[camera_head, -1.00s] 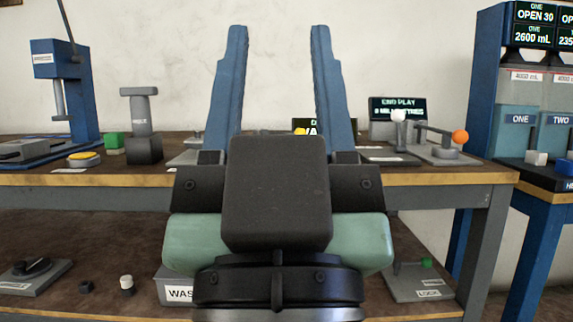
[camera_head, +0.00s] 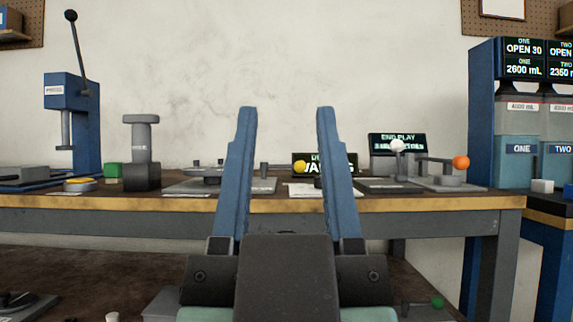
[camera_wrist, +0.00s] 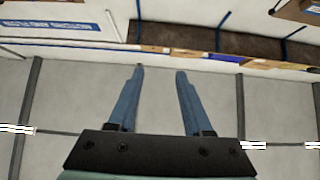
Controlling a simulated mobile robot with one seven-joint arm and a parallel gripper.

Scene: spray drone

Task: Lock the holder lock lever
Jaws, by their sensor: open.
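My gripper (camera_head: 286,112) is open and empty. Its two blue fingers point up and away in the head view, in front of the bench. It also shows open in the wrist view (camera_wrist: 160,70), over pale floor. No lever is labelled readably as the holder lock lever. A lever with an orange ball end (camera_head: 460,162) stands on a grey base at the right of the bench, apart from my gripper. A white-knobbed lever (camera_head: 397,145) is just left of it. A yellow knob (camera_head: 300,167) shows between my fingers. The right finger hides part of the bench top.
The workbench front edge (camera_head: 420,204) runs across the view. A blue press (camera_head: 72,115) and a grey post on a dark block (camera_head: 141,176) stand at left. A blue rack with displays and tanks (camera_head: 490,110) stands at right. A lower shelf (camera_head: 100,270) lies beneath the bench.

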